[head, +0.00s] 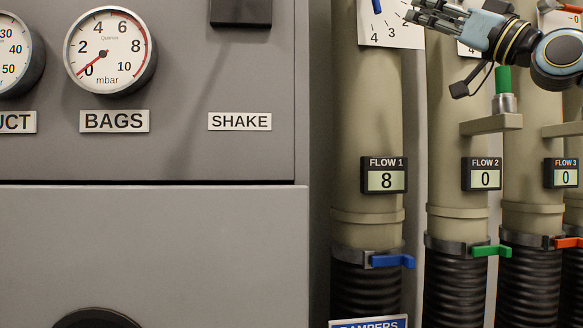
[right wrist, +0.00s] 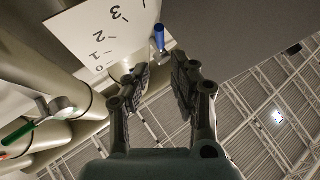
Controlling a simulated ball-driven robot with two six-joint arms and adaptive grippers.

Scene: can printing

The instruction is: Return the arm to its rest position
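My right gripper (head: 422,14) is at the upper right of the head view, in front of the pipes, with its arm coming in from the right edge. Its fingers point left, toward a white dial plate (head: 392,36) with a blue lever (head: 376,6). In the right wrist view the right gripper (right wrist: 159,70) is open, with nothing between its two fingers. The blue lever (right wrist: 159,36) shows beyond the fingertips, apart from them, beside the dial plate (right wrist: 100,38). My left gripper is not in view.
A green lever (head: 503,80) stands just below the right arm. Lower down, the pipes carry blue (head: 392,261), green (head: 492,250) and orange (head: 568,242) handles. The FLOW 1 display (head: 385,175) reads 8; FLOW 2 (head: 482,174) reads 0. A grey cabinet (head: 150,225) fills the left.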

